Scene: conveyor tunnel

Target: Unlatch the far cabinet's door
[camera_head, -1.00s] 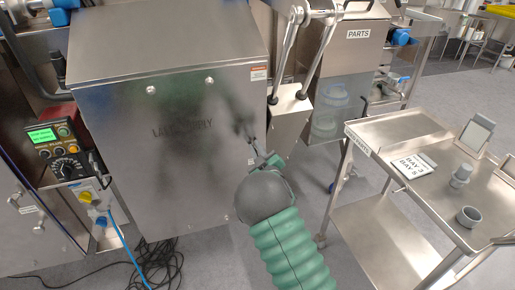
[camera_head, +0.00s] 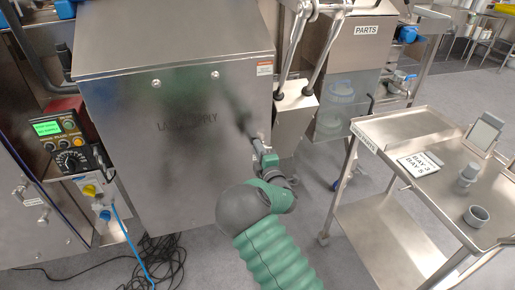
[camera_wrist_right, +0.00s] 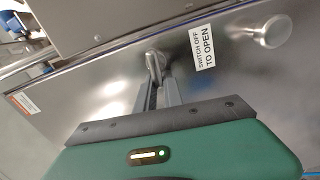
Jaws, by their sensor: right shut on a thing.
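A steel cabinet (camera_head: 180,150) with dark lettering on its closed front fills the centre left of the head view. My right gripper (camera_head: 256,143) is at the right edge of this front. In the right wrist view, the right gripper (camera_wrist_right: 158,80) has its two grey fingers shut on a small metal latch (camera_wrist_right: 154,60) on the steel door (camera_wrist_right: 110,85). The fingertips hide part of the latch. A label reading "SWITCH OFF TO OPEN" (camera_wrist_right: 203,47) is just right of the fingers, and a round knob (camera_wrist_right: 274,32) stands farther right. My left gripper is not in view.
A control box with a green screen (camera_head: 47,128) and loose black cables (camera_head: 160,262) are left. A parts bin (camera_head: 365,42) stands behind at the right. A steel cart (camera_head: 375,225) with small cups is at the right, with floor between it and the cabinet.

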